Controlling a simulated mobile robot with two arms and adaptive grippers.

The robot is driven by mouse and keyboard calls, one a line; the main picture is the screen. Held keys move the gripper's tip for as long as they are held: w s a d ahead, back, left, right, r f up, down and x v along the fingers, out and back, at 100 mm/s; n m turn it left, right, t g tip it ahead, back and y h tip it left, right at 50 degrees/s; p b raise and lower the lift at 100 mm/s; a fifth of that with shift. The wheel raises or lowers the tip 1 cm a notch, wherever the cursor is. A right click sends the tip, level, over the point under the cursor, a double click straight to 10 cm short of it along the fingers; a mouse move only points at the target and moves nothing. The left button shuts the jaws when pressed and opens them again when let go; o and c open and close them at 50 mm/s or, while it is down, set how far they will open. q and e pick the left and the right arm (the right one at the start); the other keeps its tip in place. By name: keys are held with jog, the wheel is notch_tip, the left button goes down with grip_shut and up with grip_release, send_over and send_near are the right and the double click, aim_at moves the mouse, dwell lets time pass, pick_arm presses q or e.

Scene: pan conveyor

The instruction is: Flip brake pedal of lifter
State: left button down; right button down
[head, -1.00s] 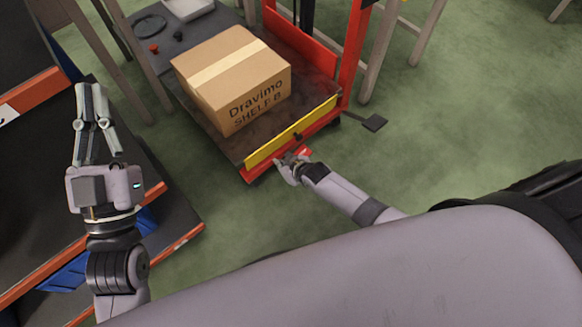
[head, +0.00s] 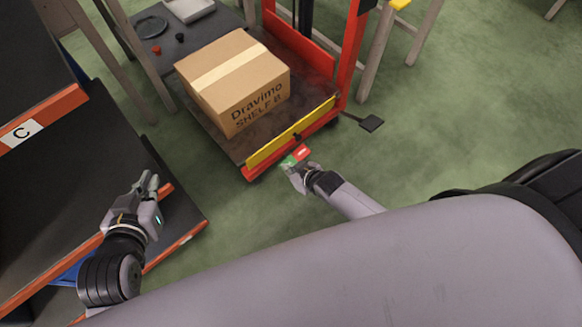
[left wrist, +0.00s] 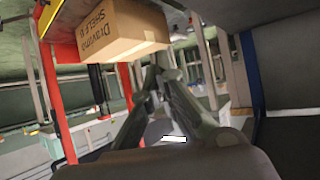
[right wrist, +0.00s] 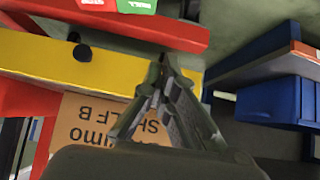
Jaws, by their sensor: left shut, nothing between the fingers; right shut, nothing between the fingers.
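The red lifter (head: 352,50) stands at upper centre in the head view, with a yellow front edge (head: 290,132) on its platform. A small pedal (head: 302,153) with a red part and a green part sticks out low at its front. In the right wrist view its green part (right wrist: 137,5) and red part show at the top edge, partly cut off. My right gripper (head: 291,168) is shut and empty, just in front of the pedal; contact cannot be told. My left gripper (head: 150,180) is shut and empty beside the dark shelf, away from the lifter.
A cardboard box (head: 235,85) marked "Dravimo SHELF B" sits on the lifter platform. A black pedal-like plate (head: 371,123) sticks out to the right. A dark shelf (head: 70,170) labelled C is at left, a grey table (head: 175,40) behind. Green floor is open at right.

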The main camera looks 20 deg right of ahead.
pick_arm(q)
jog(key=shift+s+a+f+g, duration=0.35)
jog(key=shift+s+f+g, duration=0.25)
jog(key=shift+s+f, duration=0.2)
pick_arm(e)
jog(key=shift+s+r, duration=0.3)
